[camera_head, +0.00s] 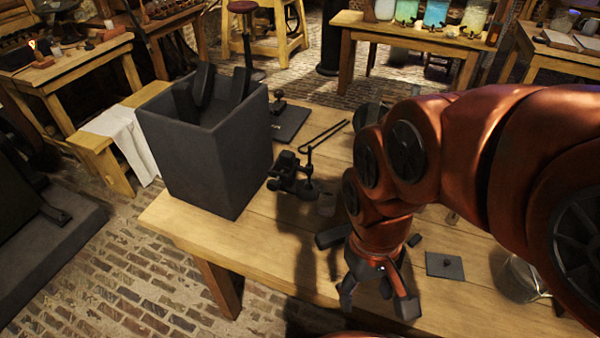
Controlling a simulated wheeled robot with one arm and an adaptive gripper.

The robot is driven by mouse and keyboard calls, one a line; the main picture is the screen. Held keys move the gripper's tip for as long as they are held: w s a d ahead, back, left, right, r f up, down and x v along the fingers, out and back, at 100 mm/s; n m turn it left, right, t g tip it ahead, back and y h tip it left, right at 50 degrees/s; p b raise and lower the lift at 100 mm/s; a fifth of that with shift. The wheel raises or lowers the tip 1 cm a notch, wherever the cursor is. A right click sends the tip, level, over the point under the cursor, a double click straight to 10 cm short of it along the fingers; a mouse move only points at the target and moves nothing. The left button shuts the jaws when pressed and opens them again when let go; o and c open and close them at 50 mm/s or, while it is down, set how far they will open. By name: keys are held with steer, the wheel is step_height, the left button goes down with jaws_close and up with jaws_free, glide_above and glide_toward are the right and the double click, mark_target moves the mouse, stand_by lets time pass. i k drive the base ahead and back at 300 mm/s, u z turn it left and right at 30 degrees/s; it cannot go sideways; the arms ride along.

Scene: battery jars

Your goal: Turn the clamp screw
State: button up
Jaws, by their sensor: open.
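A small black clamp (290,175) stands on the wooden table, just right of the tall grey box. A thin upright part, perhaps its screw (309,160), rises at its right side. It is too small and dark to make out the screw's handle clearly. My gripper (377,300) is open and points down near the table's front edge, to the right of and nearer than the clamp. It is clear of the clamp, and I see nothing between its fingers.
The grey box (190,165) holds dark plates. Black tongs (325,133) and a dark board (290,122) lie behind the clamp. A square lid (445,266) and a glass jar (518,283) are at the right. My arm hides the table's right side.

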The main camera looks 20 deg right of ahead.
mark_target(272, 185)
steer(key=k, duration=0.5)
steer(key=u, duration=2.4)
steer(key=i, duration=2.8)
steer(key=z, duration=3.05)
